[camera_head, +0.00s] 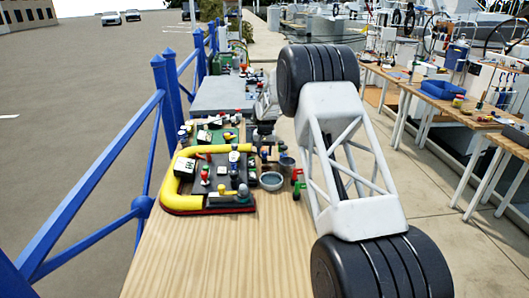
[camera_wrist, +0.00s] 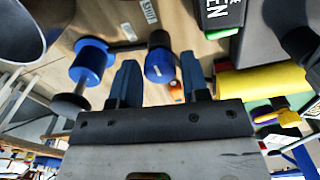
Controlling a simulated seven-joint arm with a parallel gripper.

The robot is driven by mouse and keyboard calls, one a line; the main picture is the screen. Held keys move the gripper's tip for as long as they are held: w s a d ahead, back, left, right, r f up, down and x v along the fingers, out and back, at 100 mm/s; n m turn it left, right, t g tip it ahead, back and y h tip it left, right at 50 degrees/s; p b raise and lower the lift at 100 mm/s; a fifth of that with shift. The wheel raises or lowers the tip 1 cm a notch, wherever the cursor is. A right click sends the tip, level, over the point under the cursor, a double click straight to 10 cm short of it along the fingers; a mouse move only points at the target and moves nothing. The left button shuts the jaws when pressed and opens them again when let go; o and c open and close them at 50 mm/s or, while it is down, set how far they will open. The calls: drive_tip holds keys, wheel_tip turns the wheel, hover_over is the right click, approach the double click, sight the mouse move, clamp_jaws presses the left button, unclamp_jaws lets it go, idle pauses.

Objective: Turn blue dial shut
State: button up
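In the wrist view, my gripper (camera_wrist: 160,72) is open, with its two dark blue fingers apart. A blue dial-like cylinder with a dark end (camera_wrist: 160,66) shows in the gap between the fingers, with space visible on both sides. I cannot tell how deep it sits between them. A second blue round part on a metal stem (camera_wrist: 92,60) is to the left, outside the left finger. Which of the two is the task's dial is not clear. In the head view, my gripper (camera_head: 266,132) is small and partly hidden, over the back right of the cluttered board.
A yellow pipe (camera_wrist: 262,80) lies right of the fingers; it also bends around the board in the head view (camera_head: 183,168). A grey bowl (camera_head: 271,181) and red-and-green valves (camera_head: 298,184) stand to the right. The front of the wooden table (camera_head: 215,255) is clear. A blue railing (camera_head: 142,205) runs along the left.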

sight(265, 152)
drive_tip(key=shift+o, duration=1.2)
drive_tip(key=shift+r, duration=3.9)
